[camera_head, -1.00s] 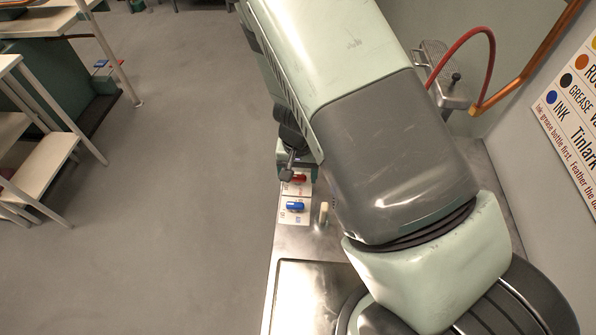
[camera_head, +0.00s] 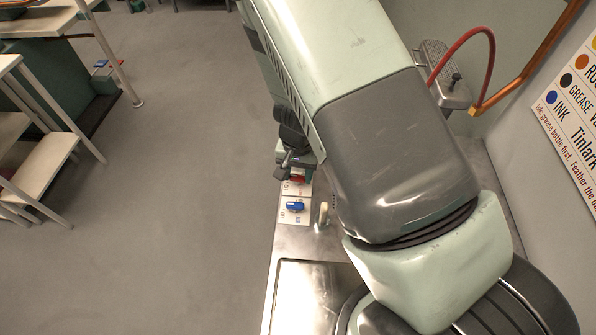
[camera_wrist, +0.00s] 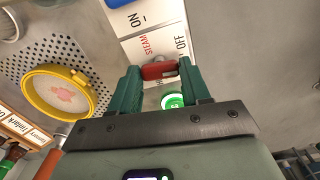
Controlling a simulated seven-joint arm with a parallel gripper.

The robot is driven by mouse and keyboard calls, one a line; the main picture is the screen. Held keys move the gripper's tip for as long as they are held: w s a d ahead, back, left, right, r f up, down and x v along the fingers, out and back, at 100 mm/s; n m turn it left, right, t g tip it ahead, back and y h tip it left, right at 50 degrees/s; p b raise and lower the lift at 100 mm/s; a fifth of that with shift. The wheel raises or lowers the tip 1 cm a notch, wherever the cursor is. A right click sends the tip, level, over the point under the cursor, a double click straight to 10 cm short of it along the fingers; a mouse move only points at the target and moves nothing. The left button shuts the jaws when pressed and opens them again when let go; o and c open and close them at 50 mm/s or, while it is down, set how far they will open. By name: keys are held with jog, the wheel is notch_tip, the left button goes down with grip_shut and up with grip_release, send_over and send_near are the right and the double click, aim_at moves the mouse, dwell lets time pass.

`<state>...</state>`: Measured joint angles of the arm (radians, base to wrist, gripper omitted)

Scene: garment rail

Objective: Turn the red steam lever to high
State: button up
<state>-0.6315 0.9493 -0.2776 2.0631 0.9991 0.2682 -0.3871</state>
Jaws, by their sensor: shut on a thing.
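The red steam lever (camera_wrist: 158,70) sits on a white label plate (camera_wrist: 146,44) marked STEAM, with OFF at its right end. My gripper (camera_wrist: 160,77) has one green finger on each side of the lever and is shut on it. The fingers partly hide the plate, and I cannot read a high mark. In the head view the red lever (camera_head: 298,179) shows just below my gripper (camera_head: 294,169), partly covered by it.
A blue lever (camera_head: 295,206) is on the neighbouring plate, nearer the tray. A green round part (camera_wrist: 172,101) shows between my fingers. A yellow-rimmed round sieve (camera_wrist: 86,78) lies left on a perforated panel. A pale upright handle (camera_head: 323,214) stands right of the blue lever.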

aim_at(298, 176)
jog(key=m, duration=1.2)
jog(key=shift+m, duration=2.2)
jog(key=o, duration=1.1)
jog(key=shift+c, duration=0.2)
jog(key=shift+r, duration=0.15)
notch_tip(298, 176, up, 11)
jog(key=shift+f, duration=0.2)
